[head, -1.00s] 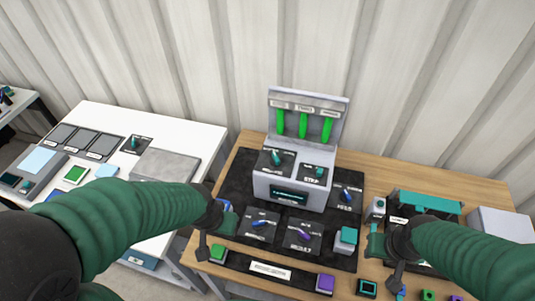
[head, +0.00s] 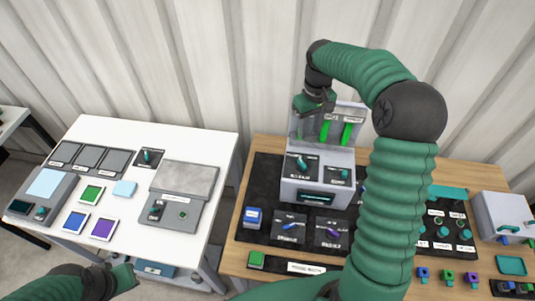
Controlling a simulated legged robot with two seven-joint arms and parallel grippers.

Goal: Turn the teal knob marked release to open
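A grey machine (head: 318,192) with a sloped front stands on the black mat of the wooden table. A teal knob (head: 302,161) sits on a dark plate at the left of its front; the label below it is small and seems to read release. Another small teal knob (head: 338,173) is to its right. My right gripper (head: 306,104) hangs above the first knob, in front of the machine's back panel, apart from the knob; its fingers are too small to read. My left gripper (head: 124,279) is low at the left, off the front of the white table, its fingers unclear.
Blue (head: 288,224) and purple (head: 333,231) knobs lie in front of the machine. A white table (head: 215,150) with panels is at left. A grey box (head: 503,216) stands at right.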

